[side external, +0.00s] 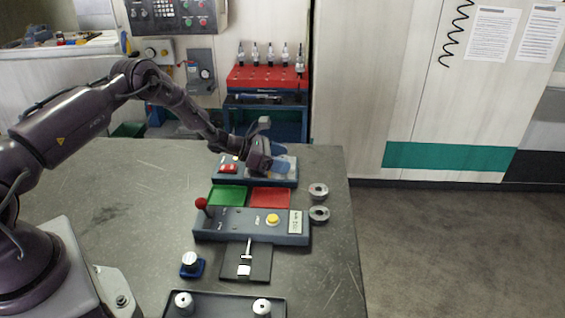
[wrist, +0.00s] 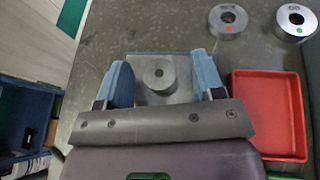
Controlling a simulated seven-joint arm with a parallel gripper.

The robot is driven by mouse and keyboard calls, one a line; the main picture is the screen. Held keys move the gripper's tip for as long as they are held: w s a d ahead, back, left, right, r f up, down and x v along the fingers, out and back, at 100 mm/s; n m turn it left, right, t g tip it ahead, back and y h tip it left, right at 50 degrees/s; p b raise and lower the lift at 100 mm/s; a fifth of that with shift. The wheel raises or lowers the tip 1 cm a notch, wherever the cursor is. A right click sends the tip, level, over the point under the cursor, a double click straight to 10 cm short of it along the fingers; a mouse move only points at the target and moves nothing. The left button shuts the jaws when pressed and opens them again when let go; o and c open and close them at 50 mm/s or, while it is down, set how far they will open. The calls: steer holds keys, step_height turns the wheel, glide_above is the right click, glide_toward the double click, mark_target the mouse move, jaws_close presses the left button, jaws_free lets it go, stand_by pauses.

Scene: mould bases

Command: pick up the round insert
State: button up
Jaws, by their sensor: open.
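The round insert (wrist: 160,73) is a grey disc with a small dark hole in its middle, in the wrist view. It lies on a grey square plate (wrist: 180,97) between the two blue fingers of my gripper (wrist: 162,76). The fingers are open, one on each side, with a visible gap to the disc. In the side view my gripper (side external: 277,164) is low over the right end of the far blue-grey fixture (side external: 262,183) and hides the insert there. I cannot tell the exact fingertip height.
Two metal rings, one with an orange dot (wrist: 228,20) and one with a green dot (wrist: 296,21), lie nearby. A red tray (side external: 270,197) and a green tray (side external: 228,196) lie before the fixture. A control box (side external: 240,226) with a red-knobbed lever (side external: 201,204) stands nearer.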

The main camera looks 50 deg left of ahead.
steer(key=shift+c, duration=0.2)
jaws_close()
steer(key=shift+r, duration=0.2)
